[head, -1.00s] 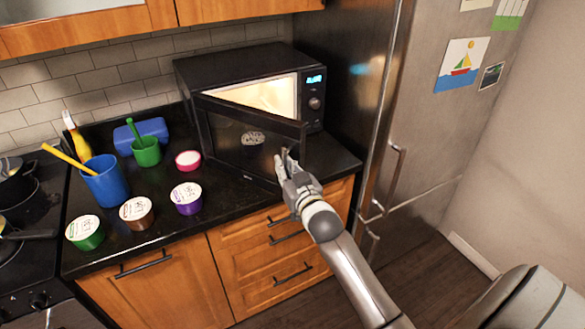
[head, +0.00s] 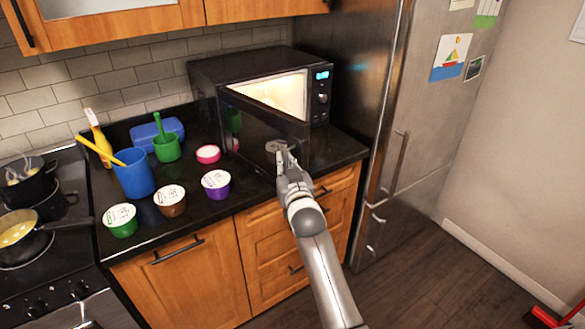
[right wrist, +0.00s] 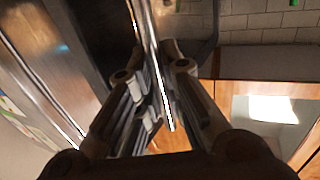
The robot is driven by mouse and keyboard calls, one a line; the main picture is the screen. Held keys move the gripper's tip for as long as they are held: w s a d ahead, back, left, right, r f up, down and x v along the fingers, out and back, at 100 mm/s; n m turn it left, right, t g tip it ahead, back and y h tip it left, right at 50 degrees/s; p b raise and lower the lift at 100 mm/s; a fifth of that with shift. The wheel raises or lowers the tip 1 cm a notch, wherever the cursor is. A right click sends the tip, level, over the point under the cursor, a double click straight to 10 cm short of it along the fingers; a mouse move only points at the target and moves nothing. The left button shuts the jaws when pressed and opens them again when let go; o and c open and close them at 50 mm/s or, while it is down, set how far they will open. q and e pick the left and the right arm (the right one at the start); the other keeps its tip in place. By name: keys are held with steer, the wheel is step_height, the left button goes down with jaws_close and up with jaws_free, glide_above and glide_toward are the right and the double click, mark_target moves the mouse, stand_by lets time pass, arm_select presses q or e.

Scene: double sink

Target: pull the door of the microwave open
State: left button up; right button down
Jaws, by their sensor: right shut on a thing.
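The black microwave (head: 245,66) stands on the counter in the corner beside the fridge. Its door (head: 262,122) is hinged on the left and stands partly open, its free edge swung out toward me. The lit interior (head: 280,93) shows above the door. My right gripper (head: 283,158) is at the lower free side of the door, shut on the door's handle. In the right wrist view, the fingers (right wrist: 155,88) close around a shiny long bar (right wrist: 146,35), the handle. The exact contact is partly hidden by the fingers. My left gripper is not in view.
Left of the door stand a purple-sided cup (head: 216,186), a pink-rimmed cup (head: 208,154), a green cup (head: 167,149) and a blue cup (head: 134,176). The steel fridge (head: 395,130) rises close on the right. The floor (head: 420,270) in front of it is clear.

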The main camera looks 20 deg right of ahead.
steer(key=shift+r, duration=0.25)
steer(key=c, duration=1.5)
jaws_free()
steer(key=shift+w+a+f, duration=0.1)
steer(key=shift+a, duration=0.05)
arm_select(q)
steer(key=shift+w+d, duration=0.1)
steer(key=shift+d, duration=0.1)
arm_select(e)
steer(key=s, duration=0.4)
steer(key=s+a, duration=0.1)
steer(key=s, duration=0.3)
steer(key=s+a, duration=0.1)
steer(key=s, duration=0.3)
steer(key=shift+f, duration=0.1)
